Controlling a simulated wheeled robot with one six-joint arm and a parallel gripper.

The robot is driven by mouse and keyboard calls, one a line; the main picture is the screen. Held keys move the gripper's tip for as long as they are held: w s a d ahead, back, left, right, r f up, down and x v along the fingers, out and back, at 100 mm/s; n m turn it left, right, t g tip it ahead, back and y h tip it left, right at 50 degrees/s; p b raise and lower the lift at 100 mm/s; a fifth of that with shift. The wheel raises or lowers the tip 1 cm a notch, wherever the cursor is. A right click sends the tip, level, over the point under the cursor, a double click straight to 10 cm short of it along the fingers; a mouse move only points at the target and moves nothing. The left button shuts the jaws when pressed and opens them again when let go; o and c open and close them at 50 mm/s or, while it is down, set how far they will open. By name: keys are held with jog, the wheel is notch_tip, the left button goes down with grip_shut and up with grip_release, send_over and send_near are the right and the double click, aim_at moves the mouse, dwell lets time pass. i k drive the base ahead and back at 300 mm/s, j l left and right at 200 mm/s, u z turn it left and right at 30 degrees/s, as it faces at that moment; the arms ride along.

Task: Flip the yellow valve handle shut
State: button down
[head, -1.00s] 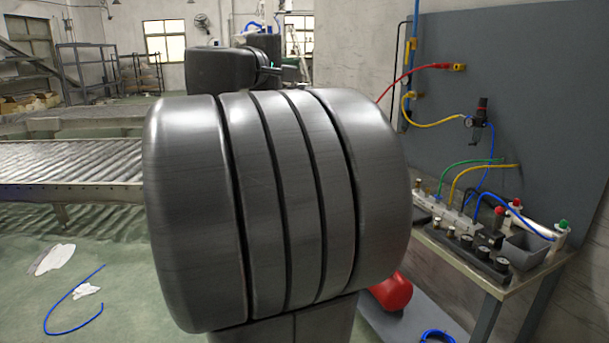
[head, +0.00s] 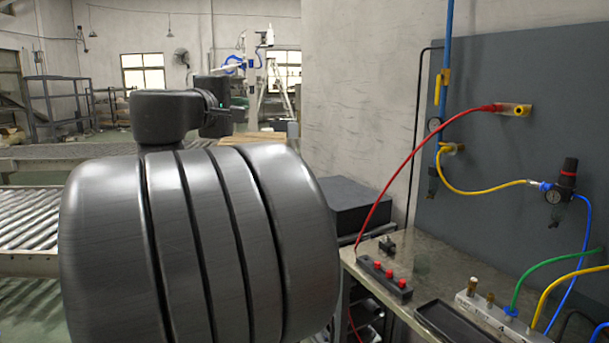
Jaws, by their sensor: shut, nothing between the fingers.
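The yellow valve handle (head: 441,70) is on the upright blue pipe (head: 447,25) at the upper right. It appears to stand upright, roughly in line with the pipe. My gripper (head: 238,110) shows small and dark at the end of my arm, left of the picture's middle. It is shut and empty, well to the left of the handle and apart from it. My own arm links partly hide it, so its fingers are hard to make out.
A grey panel (head: 400,210) is not clear of hoses: a red hose (head: 378,205) and a yellow hose (head: 485,190) arc before it. Below is a workbench (head: 425,265) with a red-button block (head: 384,279) and black tray (head: 455,325). A roller conveyor (head: 25,215) runs at left.

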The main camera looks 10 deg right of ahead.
aim_at(440, 76)
jog(key=i+j+z, duration=0.1)
jog(key=i, duration=0.55)
jog(key=i+j+z, duration=0.15)
jog(key=i, duration=0.5)
jog(key=i+l+z, duration=0.15)
jog(key=z, duration=0.25)
jog(key=i+z, duration=0.6)
jog(key=z, duration=0.15)
jog(key=i+z, duration=0.35)
jog(key=k+j, duration=0.05)
jog(key=k, duration=0.05)
